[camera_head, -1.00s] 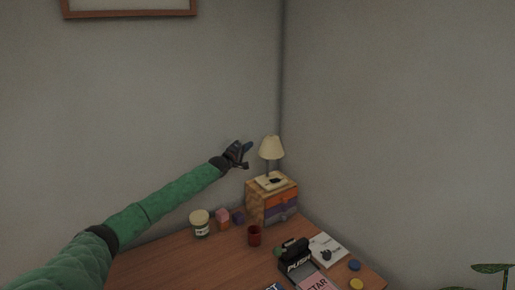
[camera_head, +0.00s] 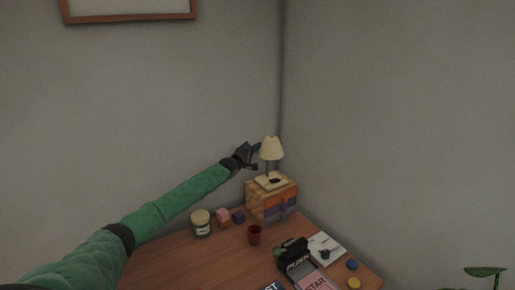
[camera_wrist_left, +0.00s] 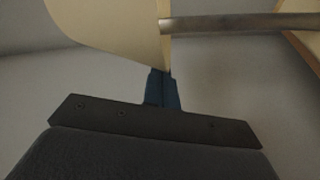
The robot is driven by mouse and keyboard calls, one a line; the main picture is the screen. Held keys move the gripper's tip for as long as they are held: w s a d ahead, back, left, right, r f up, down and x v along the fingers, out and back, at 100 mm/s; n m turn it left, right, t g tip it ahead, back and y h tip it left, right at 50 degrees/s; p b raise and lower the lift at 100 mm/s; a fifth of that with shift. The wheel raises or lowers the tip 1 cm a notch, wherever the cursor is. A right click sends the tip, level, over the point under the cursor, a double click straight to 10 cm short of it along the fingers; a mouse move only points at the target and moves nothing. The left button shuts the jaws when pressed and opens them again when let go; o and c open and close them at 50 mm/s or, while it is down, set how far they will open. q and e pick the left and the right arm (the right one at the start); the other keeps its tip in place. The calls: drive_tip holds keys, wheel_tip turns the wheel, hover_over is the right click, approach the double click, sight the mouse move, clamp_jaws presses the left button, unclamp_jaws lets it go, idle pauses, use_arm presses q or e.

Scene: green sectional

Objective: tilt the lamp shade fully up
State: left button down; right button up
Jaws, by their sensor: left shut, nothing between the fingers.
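The lamp has a cream shade (camera_head: 271,148) on a thin dark stem, and its base (camera_head: 270,182) stands on a small wooden drawer box. The shade looks upright, wide rim down. My left gripper (camera_head: 256,149) is just left of the shade, at about its height. In the left wrist view the gripper's blue fingers (camera_wrist_left: 163,90) are together and empty. Their tips are at the lower edge of the shade (camera_wrist_left: 115,28), close to the metal stem (camera_wrist_left: 240,23). I cannot tell whether they touch the shade. My right gripper does not show.
The drawer box (camera_head: 258,203) stands at the back corner of the wooden desk (camera_head: 220,262), against the walls. A jar (camera_head: 201,223), small blocks (camera_head: 223,216), a red cup (camera_head: 254,236), a black box (camera_head: 293,254) and books lie in front.

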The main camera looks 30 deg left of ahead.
sight(260, 153)
use_arm(q)
drive_tip(key=shift+s+d+f, duration=0.2)
drive_tip(key=shift+s+d, duration=0.05)
drive_tip(key=shift+d, duration=0.25)
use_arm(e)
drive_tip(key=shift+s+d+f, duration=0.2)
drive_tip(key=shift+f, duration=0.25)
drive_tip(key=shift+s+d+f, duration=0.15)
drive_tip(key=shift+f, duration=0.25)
use_arm(q)
drive_tip(key=n, duration=0.1)
drive_tip(key=d+n+p, duration=0.1)
drive_tip(key=n+g+p, duration=0.1)
drive_tip(key=n, duration=0.1)
drive_tip(key=shift+s+d+f, duration=0.3)
drive_tip(key=shift+f, duration=0.05)
drive_tip(key=shift+s+d+f+n, duration=0.1)
drive_tip(key=shift+d+f+n, duration=0.1)
drive_tip(key=shift+n, duration=0.2)
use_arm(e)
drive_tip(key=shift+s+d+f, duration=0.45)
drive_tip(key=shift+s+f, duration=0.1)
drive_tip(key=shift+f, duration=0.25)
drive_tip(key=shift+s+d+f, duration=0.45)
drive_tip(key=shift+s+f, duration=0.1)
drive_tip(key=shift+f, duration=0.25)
use_arm(q)
drive_tip(key=shift+g, duration=0.3)
drive_tip(key=shift+a, duration=0.1)
